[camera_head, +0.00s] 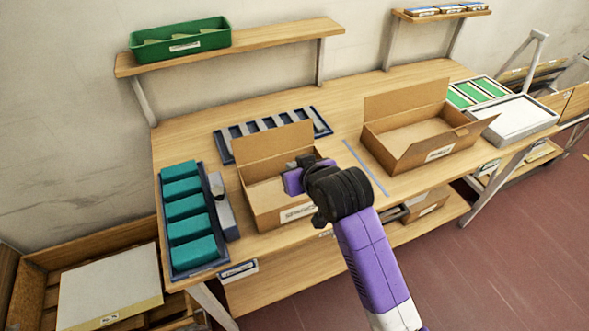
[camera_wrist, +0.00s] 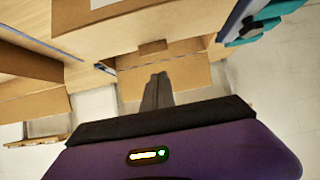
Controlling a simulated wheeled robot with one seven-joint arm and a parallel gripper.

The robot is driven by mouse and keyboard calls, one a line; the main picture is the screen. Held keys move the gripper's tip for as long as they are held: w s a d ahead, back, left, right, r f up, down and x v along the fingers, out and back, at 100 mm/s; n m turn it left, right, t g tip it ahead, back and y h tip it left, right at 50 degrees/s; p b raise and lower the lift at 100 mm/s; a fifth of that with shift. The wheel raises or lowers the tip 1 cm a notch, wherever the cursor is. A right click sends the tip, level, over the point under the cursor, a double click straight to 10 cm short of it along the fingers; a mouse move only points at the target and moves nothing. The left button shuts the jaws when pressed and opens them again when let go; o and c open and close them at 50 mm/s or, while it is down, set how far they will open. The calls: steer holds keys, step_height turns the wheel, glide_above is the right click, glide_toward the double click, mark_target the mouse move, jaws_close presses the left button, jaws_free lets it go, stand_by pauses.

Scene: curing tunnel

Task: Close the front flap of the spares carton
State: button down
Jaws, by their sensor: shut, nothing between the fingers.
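The spares carton appears to be the open brown carton (camera_head: 255,205) at the left front of the bench, though its front label (camera_head: 297,213) is too small to read surely. Its back flap (camera_head: 272,145) stands upright. My arm hides its right side, and I cannot make out the front flap's position. My gripper (camera_head: 293,180) is over the carton's right part in the head view; its fingertips are hard to see there. In the wrist view my gripper's dark fingers (camera_wrist: 158,80) are together and empty. A labelled cardboard face (camera_wrist: 150,20) shows beyond them; contact is unclear.
Another open carton (camera_head: 400,150) stands to the right, its right flap spread outward. A tray of teal boxes (camera_head: 225,258) lies left, with a slotted dark rack (camera_head: 320,121) behind. A blue strip (camera_head: 365,168) lies between the cartons. A shelf with a green bin (camera_head: 180,40) is above.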

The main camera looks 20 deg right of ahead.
steer(key=s+r+t+b, duration=0.1)
steer(key=s+r+t, duration=0.15)
steer(key=r, duration=0.45)
steer(key=s+r+t+b, duration=0.1)
steer(key=s+r+t, duration=0.15)
steer(key=r, duration=0.55)
steer(key=s+f+b, duration=0.1)
steer(key=s+f, duration=0.4)
steer(key=s, duration=0.7)
steer(key=s+f+b, duration=0.1)
steer(key=s+f, duration=0.5)
steer(key=s, duration=0.7)
steer(key=s+f+g+b, duration=0.1)
steer(key=s+f, duration=0.5)
steer(key=s, duration=0.7)
steer(key=shift+s+f+b, duration=0.2)
steer(key=shift+s+b, duration=0.05)
steer(key=shift+b, duration=0.2)
steer(key=shift+a, duration=0.15)
